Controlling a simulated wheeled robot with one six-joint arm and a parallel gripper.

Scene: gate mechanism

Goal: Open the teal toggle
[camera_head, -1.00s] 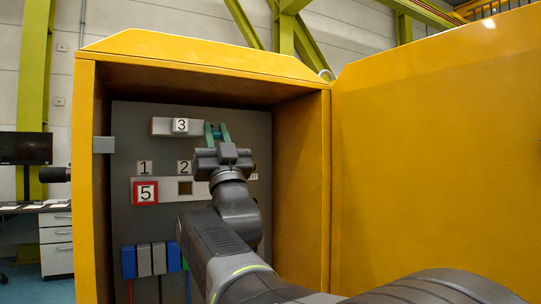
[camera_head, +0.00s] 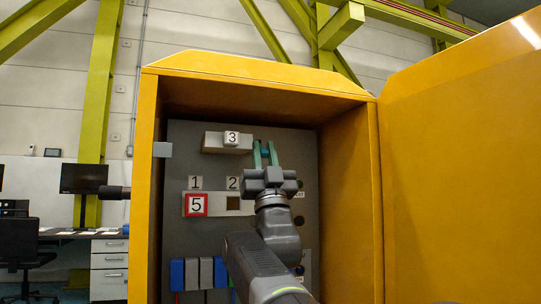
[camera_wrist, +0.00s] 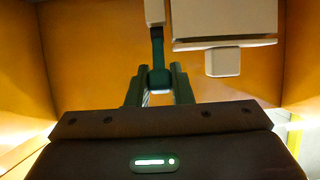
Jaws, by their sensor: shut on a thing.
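The teal toggle (camera_wrist: 158,76) is a small dark teal lever hanging from a light mount at the top of the wrist view. My gripper (camera_wrist: 159,84) has its two green fingers on either side of the toggle's lower end, shut on it. In the head view my gripper (camera_head: 265,152) reaches the upper part of the grey panel, just right of the block marked 3. There the toggle is mostly hidden by the fingers and wrist.
A yellow cabinet (camera_head: 255,66) surrounds the grey panel (camera_head: 185,145), with its open door (camera_head: 460,170) on the right. Left of my arm are the plate marked 5 (camera_head: 195,205) and blue and grey blocks (camera_head: 206,272). A pale box (camera_wrist: 224,22) stands beside the toggle.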

